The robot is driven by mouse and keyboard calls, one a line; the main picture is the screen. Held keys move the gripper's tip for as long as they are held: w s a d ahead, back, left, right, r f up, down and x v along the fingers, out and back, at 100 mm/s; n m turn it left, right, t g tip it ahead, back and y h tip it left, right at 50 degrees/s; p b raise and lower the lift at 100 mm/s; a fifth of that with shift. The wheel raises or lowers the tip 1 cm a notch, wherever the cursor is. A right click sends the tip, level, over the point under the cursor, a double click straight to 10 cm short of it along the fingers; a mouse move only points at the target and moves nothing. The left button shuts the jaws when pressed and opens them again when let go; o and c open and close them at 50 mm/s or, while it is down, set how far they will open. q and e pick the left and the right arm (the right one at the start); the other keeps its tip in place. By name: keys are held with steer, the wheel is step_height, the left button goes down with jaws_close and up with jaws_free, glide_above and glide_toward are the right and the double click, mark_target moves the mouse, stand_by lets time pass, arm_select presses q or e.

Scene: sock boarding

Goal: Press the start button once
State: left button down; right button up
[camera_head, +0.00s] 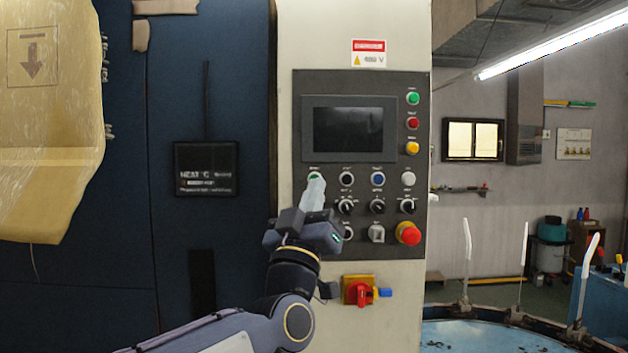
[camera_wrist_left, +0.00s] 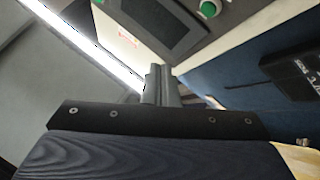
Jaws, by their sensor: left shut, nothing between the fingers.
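The control panel (camera_head: 303,105) on the light machine front holds a green button (camera_head: 315,176) at the left end of its upper button row. I take this for the start button; its label is too small to read. My left gripper (camera_head: 314,188) is shut and empty, its fingertips in front of the button's lower part and hiding some of it. In the left wrist view the green button (camera_wrist_left: 209,9) shows at the top edge, clear of the shut fingers (camera_wrist_left: 160,84), with a visible gap in that picture. My right gripper is in neither view.
A black button (camera_head: 347,172), a blue button (camera_head: 378,179) and dark knobs lie right of the fingertips. A red emergency stop (camera_head: 408,233) is at lower right. A red rotary switch (camera_head: 359,292) sits below the panel. A yellow sheet (camera_head: 60,120) hangs at left.

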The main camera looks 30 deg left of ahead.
arm_select(q)
steer(key=w+a+p, duration=0.1)
steer(key=w+a, duration=0.3)
steer(key=w, duration=0.3)
steer(key=shift+a, duration=0.15)
steer(key=shift+w, duration=0.1)
steer(key=shift+w+a+f, duration=0.1)
steer(key=shift+w, duration=0.05)
stand_by(1.8)
steer(key=shift+w+a, duration=0.15)
steer(key=shift+w, duration=0.05)
